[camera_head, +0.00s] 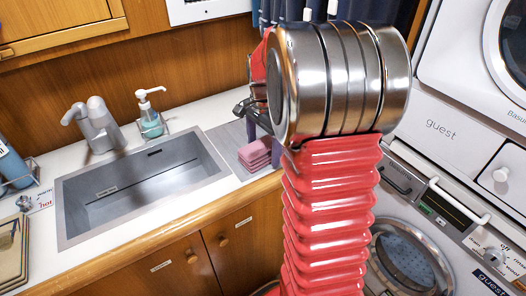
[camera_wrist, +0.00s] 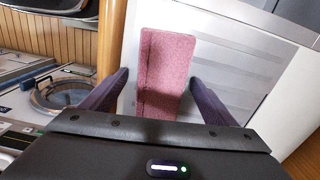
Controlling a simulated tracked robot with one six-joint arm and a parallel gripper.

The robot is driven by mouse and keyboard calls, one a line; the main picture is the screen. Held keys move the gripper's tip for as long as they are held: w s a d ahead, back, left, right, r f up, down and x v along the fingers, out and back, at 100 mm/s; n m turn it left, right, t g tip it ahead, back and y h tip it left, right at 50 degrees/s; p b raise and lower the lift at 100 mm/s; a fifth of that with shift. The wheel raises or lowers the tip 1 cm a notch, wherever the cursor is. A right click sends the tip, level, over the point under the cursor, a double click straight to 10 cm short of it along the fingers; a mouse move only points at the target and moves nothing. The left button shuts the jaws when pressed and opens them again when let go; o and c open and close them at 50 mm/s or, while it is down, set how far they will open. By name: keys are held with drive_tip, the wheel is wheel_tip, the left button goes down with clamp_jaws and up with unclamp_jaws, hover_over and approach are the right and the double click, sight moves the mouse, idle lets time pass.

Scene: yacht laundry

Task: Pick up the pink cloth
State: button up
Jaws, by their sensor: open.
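The pink cloth (camera_head: 256,153) is a small folded stack on the grey drainboard, right of the sink in the head view. In the wrist view the pink cloth (camera_wrist: 165,72) lies lengthwise between my two dark purple fingers. My gripper (camera_wrist: 158,82) is open, with one finger on each side of the cloth and a gap visible on both sides. In the head view my gripper (camera_head: 252,115) is mostly hidden behind my own arm, just above the cloth. I cannot tell the exact height between fingers and cloth.
The grey sink (camera_head: 75,215) lies left of the drainboard (camera_head: 228,138). A soap dispenser (camera_head: 150,122) and a tap (camera_head: 98,125) stand behind the sink. The counter's wooden front edge (camera_head: 150,240) runs close by. Washing machines (camera_head: 455,215) stand on the right.

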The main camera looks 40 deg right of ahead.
drive_tip(key=shift+c, duration=0.4)
drive_tip(key=c, duration=1.2)
